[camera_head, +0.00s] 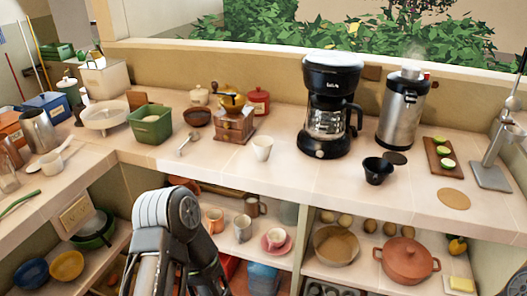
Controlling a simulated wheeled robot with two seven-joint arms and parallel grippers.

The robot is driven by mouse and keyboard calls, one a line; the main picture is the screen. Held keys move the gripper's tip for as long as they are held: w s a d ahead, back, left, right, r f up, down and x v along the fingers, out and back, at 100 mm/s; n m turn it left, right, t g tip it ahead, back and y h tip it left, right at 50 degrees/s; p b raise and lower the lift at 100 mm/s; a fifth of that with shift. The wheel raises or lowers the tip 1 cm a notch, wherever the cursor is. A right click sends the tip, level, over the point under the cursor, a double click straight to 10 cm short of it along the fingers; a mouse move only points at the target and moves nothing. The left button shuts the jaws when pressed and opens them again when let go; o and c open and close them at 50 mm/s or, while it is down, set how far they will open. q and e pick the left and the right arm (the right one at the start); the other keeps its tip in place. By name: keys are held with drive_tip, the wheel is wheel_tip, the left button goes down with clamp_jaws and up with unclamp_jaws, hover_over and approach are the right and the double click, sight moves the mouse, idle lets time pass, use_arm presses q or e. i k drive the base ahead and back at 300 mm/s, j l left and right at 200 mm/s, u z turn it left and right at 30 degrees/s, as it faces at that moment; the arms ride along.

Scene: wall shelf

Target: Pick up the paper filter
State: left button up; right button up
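A small white cup-shaped piece that flares toward its top, which looks like the paper filter (262,148), stands upright on the counter left of the coffee maker. I cannot tell its material for sure. The black coffee maker (331,105) stands behind it to the right, with its glass carafe in place. A small black basket or cup (377,170) stands on the counter right of the coffee maker. One of my arms rises at the bottom left of centre, in front of the shelf and apart from the filter. Neither gripper shows; both are out of the picture.
A wooden coffee grinder (235,125) and a spoon (187,144) are left of the filter. A steel dispenser (401,107), a board with lime halves (444,157) and a flat tan disc (453,198) are to the right. The counter in front of the filter is clear. Cups and pots fill the shelf below.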

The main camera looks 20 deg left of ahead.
sight(262, 145)
drive_tip(key=i+j, duration=0.2)
drive_tip(key=j, duration=0.2)
drive_tip(key=i+j, duration=0.2)
drive_tip(key=j, duration=0.15)
drive_tip(key=i+j, duration=0.2)
drive_tip(key=j, duration=0.2)
drive_tip(key=z, duration=1.25)
